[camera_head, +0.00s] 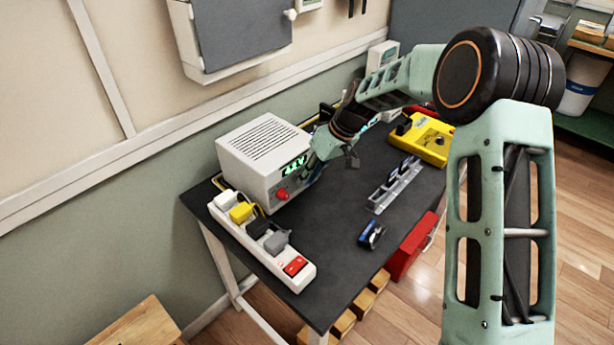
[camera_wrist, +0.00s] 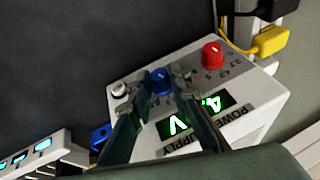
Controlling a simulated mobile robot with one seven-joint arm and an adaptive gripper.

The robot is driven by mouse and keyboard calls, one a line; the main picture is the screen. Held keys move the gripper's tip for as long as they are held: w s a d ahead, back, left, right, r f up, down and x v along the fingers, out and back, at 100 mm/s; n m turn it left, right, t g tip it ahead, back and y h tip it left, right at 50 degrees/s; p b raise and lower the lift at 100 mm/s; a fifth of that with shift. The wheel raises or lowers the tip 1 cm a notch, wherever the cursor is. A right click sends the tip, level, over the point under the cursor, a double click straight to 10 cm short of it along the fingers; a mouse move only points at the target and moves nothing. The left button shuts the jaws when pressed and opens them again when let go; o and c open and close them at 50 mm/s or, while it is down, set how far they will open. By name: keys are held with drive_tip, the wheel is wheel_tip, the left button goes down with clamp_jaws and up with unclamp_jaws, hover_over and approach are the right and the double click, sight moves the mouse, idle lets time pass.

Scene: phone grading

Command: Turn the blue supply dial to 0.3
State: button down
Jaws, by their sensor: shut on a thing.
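The power supply is a white box (camera_head: 264,150) on the dark table, with a vented top and a green lit display (camera_head: 294,164). In the wrist view its front panel (camera_wrist: 252,100) shows the blue dial (camera_wrist: 160,82) between my two fingertips, a red dial (camera_wrist: 212,54) to its right and a metal knob (camera_wrist: 118,90) to its left. My gripper (camera_wrist: 160,88) is shut on the blue dial. The display (camera_wrist: 205,103) is partly hidden by a finger; a 4 and a V show. In the head view my gripper (camera_head: 312,168) is at the supply's front and hides the blue dial.
A white power strip (camera_head: 270,252) with several plugs and a red switch lies along the table's near left edge. A yellow device (camera_head: 424,138), a metal rack (camera_head: 394,187) and a small blue item (camera_head: 371,233) lie to the right. The table between is clear.

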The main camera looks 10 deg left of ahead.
drive_tip(key=shift+w+d+f+m+g+y+p, duration=0.1)
drive_tip(key=shift+w+m+g+y+p, duration=0.1)
drive_tip(key=shift+g+y, duration=0.45)
drive_tip(key=shift+w+d+f+m+g+y+p, duration=0.1)
drive_tip(key=shift+w+m+g+y+p, duration=0.1)
drive_tip(key=shift+g+y, duration=0.45)
drive_tip(key=shift+g, duration=0.3)
drive_tip(key=c, duration=1.8)
unclamp_jaws()
drive_tip(key=v, duration=1.2)
drive_tip(key=shift+a+r, duration=0.1)
